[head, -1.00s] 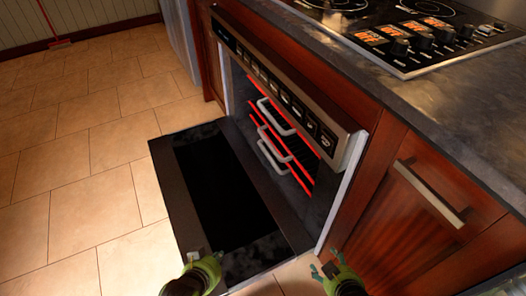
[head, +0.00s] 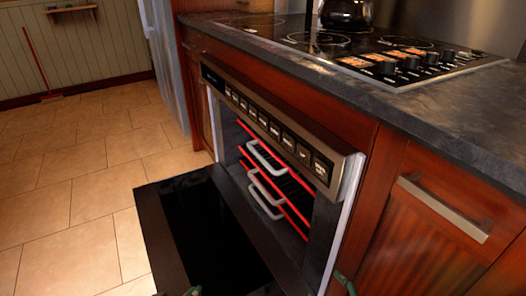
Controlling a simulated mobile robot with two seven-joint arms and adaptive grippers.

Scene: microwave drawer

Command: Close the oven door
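The oven door (head: 158,236) is open, folded down in front of the oven (head: 262,128), with its dark glass panel facing up. The oven cavity shows several racks with red front bars and pale handles. My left gripper (head: 193,291) shows only as a small green tip at the bottom edge, over the near part of the door. Whether it touches the door cannot be told. My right gripper (head: 345,284) shows only as a green tip at the bottom edge, by the oven's near right side. The fingers of both are mostly cut off by the frame.
A stone counter with a black cooktop (head: 385,55) and a dark kettle (head: 347,14) is above the oven. A wooden cabinet with a metal handle (head: 442,207) stands to the right. The tiled floor (head: 75,215) left of the door is clear.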

